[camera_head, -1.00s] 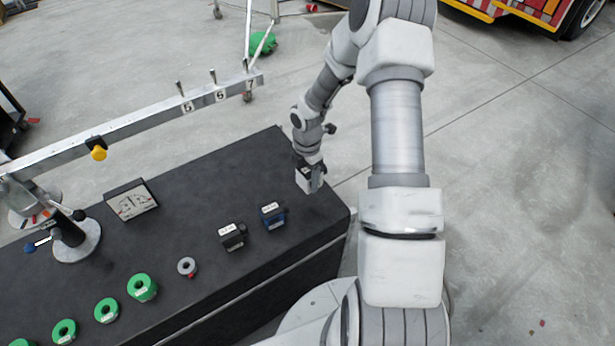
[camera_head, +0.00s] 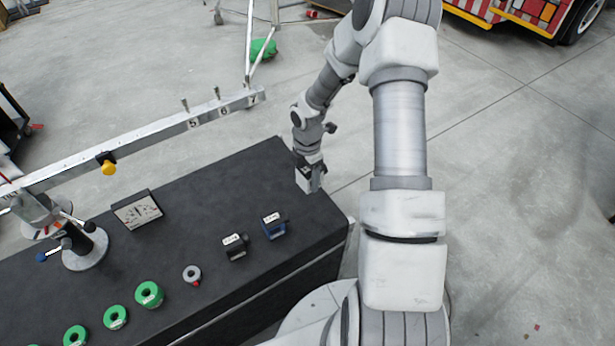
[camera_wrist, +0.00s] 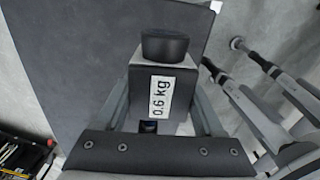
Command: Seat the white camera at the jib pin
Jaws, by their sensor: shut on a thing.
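My gripper (camera_head: 310,174) is shut on the white camera (camera_head: 303,183), held near the far right end of the dark table. In the wrist view the camera (camera_wrist: 178,80) sits between the fingers, with a black round lens and a "0.6 kg" label; it looks grey there. The jib (camera_head: 135,140) is a long silver beam running from the left to the upper middle. Upright pins stand near its far end: one by mark 5 (camera_head: 186,105) and one by mark 6 (camera_head: 218,93). Mark 7 is at the tip. The gripper is right of the tip, apart from it.
A black camera (camera_head: 235,246) and a blue camera (camera_head: 274,225) stand on the table (camera_head: 225,200). Several green rings (camera_head: 149,294), a small grey ring (camera_head: 192,274) and a meter panel (camera_head: 137,211) are also there. A yellow knob (camera_head: 109,168) hangs under the beam.

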